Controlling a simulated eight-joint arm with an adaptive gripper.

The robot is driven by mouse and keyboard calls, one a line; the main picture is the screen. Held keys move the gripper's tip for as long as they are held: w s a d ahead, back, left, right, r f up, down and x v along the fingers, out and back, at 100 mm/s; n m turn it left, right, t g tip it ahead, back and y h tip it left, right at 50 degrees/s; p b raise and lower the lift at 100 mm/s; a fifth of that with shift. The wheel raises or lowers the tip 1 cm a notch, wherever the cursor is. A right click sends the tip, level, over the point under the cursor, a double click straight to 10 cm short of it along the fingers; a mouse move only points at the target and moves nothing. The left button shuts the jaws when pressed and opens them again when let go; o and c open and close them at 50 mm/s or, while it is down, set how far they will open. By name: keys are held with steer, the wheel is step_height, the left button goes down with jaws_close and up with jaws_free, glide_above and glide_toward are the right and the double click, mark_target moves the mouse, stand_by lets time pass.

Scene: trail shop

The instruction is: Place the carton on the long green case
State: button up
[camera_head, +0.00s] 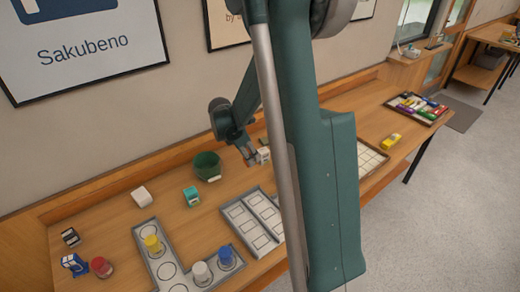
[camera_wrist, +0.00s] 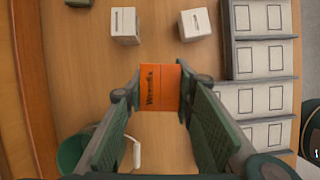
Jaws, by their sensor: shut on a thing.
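My gripper (camera_wrist: 160,90) is shut on an orange carton (camera_wrist: 160,88) with dark lettering, seen from above between the two fingertips in the wrist view. In the head view my gripper (camera_head: 252,158) hangs over the back part of the table, right of the green bucket, and the carton cannot be made out clearly there. I cannot make out a long green case for certain. A dark green thing (camera_wrist: 78,3) is cut off at the top left of the wrist view. My arm hides much of the table's middle.
The green bucket (camera_head: 207,166) also shows in the wrist view (camera_wrist: 72,152). White boxes (camera_wrist: 125,26) (camera_wrist: 196,24) stand ahead. A grey tray (camera_wrist: 228,50) lies to the right. A teal box (camera_head: 191,196), white block (camera_head: 141,196) and tray with coloured pieces (camera_head: 151,228) are nearby.

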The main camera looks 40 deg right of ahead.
steer(key=w+d, duration=0.5)
steer(key=d, duration=0.4)
steer(key=w+d+r+p, duration=0.1)
steer(key=w+d, duration=0.4)
steer(key=d, duration=0.4)
steer(key=w+d+r+n+p, duration=0.1)
steer(key=w+d, duration=0.4)
steer(key=d, duration=0.4)
steer(key=shift+w+d+r, duration=0.25)
steer(key=shift+w+d, duration=0.05)
steer(key=shift+w, duration=0.05)
steer(key=shift+f, duration=0.1)
steer(key=shift+f, duration=3.05)
steer(key=shift+f, duration=1.85)
steer(key=shift+f+b, duration=0.15)
steer(key=shift+b, duration=0.25)
